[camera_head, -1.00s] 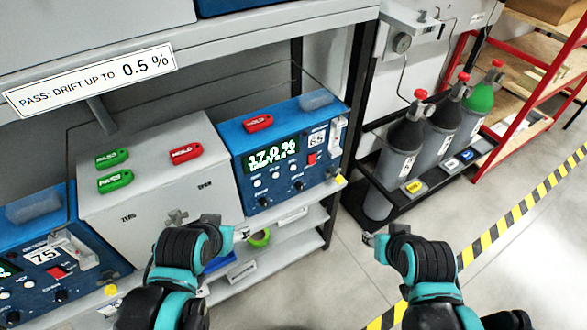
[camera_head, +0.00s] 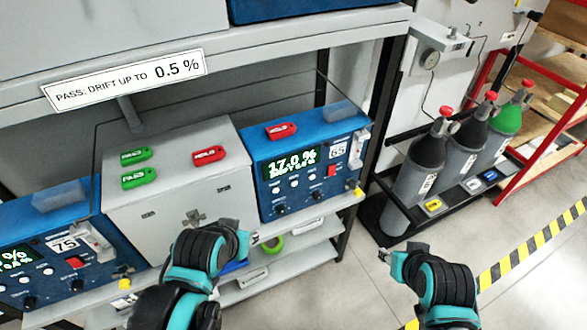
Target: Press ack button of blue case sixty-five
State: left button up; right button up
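The blue case sixty-five (camera_head: 350,135) stands on the shelf, right of a grey box. Its number label (camera_head: 338,151) reads 65 and its green display (camera_head: 292,162) reads 17.0 %. Small white buttons, dark knobs and a red switch (camera_head: 331,171) sit on its front; the button lettering is too small to read. My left gripper (camera_head: 250,239) is below and left of the case front, apart from it. My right gripper (camera_head: 388,255) is over the floor, right of the shelf and apart from the case. The fingers of both are too small to judge.
A grey box (camera_head: 130,205) with two green PASS tags (camera_head: 136,155) and a red HOLD tag (camera_head: 207,156) stands left. Another red tag (camera_head: 281,131) lies on case sixty-five. Blue case 75 (camera_head: 40,235) is far left. Gas cylinders (camera_head: 424,160) stand in a rack at right.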

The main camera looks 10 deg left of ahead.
pick_arm(q)
grip_shut()
dwell(1.0)
